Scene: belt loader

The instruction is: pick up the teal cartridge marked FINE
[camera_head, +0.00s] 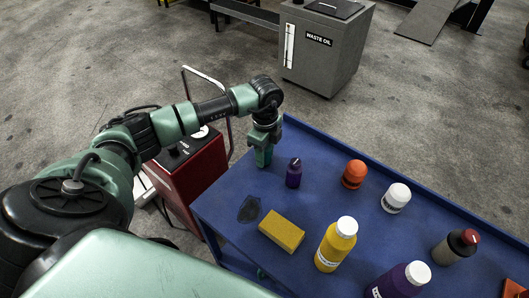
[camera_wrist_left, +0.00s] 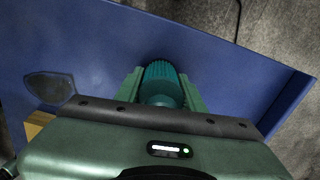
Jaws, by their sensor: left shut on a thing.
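My left gripper (camera_head: 264,152) is over the far left part of the blue table (camera_head: 222,197), pointing down. In the left wrist view my left gripper (camera_wrist_left: 163,90) is shut on a teal cartridge (camera_wrist_left: 162,78) with a ribbed round top, one finger on each side. No FINE marking is readable from these angles. The gripper hides most of the cartridge in the head view, and I cannot tell whether its base touches the table. My right gripper is in neither view.
A small purple bottle (camera_head: 293,174) stands just right of the gripper. A red machine (camera_head: 192,170) is beside the table's left edge.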

